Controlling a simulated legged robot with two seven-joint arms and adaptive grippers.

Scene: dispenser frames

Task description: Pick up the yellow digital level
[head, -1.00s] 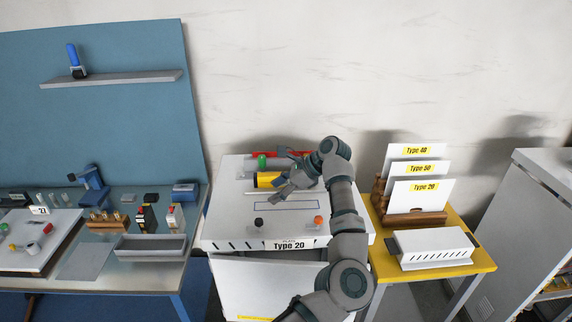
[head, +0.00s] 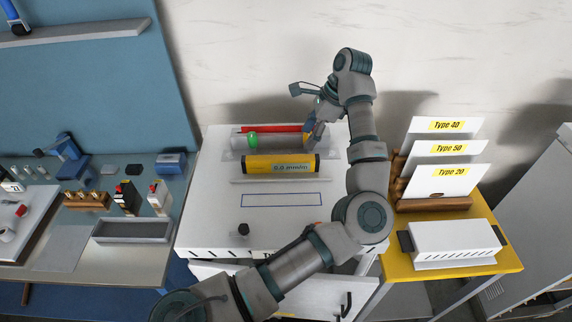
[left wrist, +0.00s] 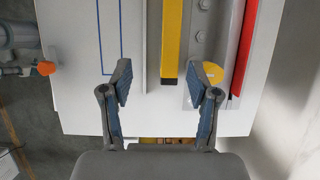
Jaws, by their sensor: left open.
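The yellow digital level (head: 262,164) lies on the white top of the Type 20 cabinet (head: 215,215). It has dark ends and a small display on its right half. My left gripper (head: 304,112) is open and empty, behind and above the level's right end in the head view. In the left wrist view, the level (left wrist: 172,40) runs down the picture, its dark end between the two open fingertips (left wrist: 164,88). The fingers do not grip it. My right gripper is not in view.
A thin strip (head: 280,180) lies in front. A black knob (head: 243,230) stands near the front. Type cards (head: 445,150) stand on the yellow table at right.

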